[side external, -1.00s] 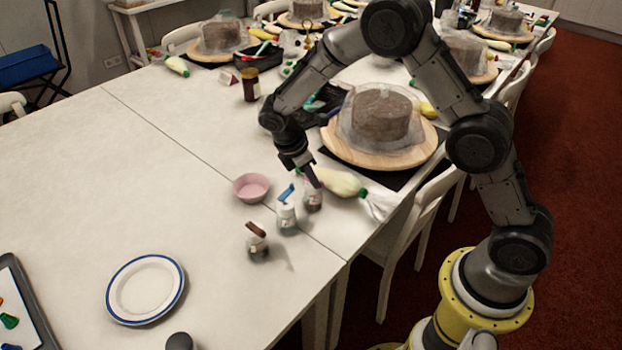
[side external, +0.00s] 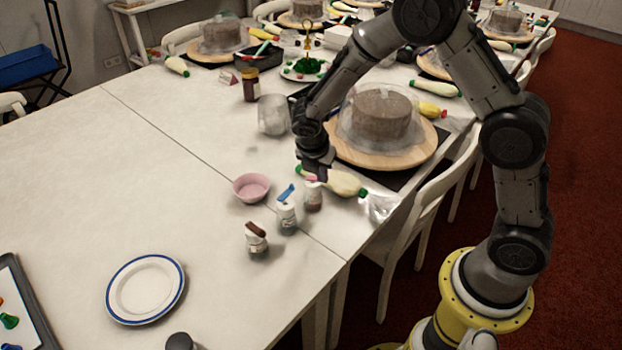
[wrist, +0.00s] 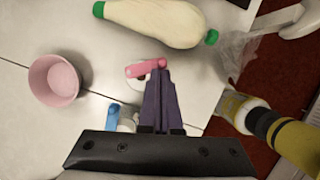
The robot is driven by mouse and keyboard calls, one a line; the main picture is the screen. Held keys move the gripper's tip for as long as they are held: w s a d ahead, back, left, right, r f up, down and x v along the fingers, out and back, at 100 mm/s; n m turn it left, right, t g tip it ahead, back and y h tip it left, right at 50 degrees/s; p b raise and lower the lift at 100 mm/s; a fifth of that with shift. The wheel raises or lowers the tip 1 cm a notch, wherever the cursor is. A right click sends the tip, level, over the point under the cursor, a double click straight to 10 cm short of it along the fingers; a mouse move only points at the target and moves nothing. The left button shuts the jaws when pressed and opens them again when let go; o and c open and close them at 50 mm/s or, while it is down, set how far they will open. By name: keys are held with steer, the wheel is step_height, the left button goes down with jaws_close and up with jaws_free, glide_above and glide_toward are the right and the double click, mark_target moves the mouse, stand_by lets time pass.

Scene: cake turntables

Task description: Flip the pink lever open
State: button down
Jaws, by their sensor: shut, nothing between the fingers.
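The pink lever (wrist: 142,69) lies across the top of a small bottle in the wrist view, with its right end close to my fingertips. In the side view that bottle (side external: 313,196) stands upright, with a bit of the pink lever (side external: 311,178) showing at its top. My gripper (wrist: 156,73) is shut and empty, its purple fingers at the lever's right end. I cannot tell whether they touch it. In the side view my gripper (side external: 320,178) is just above and behind the bottle. The fingers hide part of the bottle in the wrist view.
Beside it stand a bottle with a blue lever (side external: 287,212) and one with a brown lever (side external: 256,240). A pink bowl (side external: 251,187) is to the left. A green-tipped piping bag (side external: 345,183) lies close behind. A covered cake on a wooden turntable (side external: 385,160) stands farther back.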

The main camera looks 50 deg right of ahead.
steer(key=n, duration=0.2)
steer(key=d+n+t, duration=0.1)
steer(key=n, duration=0.1)
steer(key=d+n+t+y, duration=0.1)
steer(key=n, duration=0.1)
steer(key=shift+w+d, duration=0.15)
steer(key=shift+w, duration=0.2)
steer(key=shift+w+d, duration=0.2)
steer(key=shift+w, duration=0.1)
steer(key=shift+a, duration=0.1)
steer(key=shift+w+a, duration=0.5)
steer(key=shift+a, duration=0.05)
steer(key=shift+n, duration=0.3)
steer(key=s+a, duration=0.2)
steer(key=s, duration=0.1)
steer(key=shift+s+a, duration=0.25)
steer(key=shift+a, duration=0.1)
steer(key=v, duration=1)
steer(key=shift+d, duration=0.35)
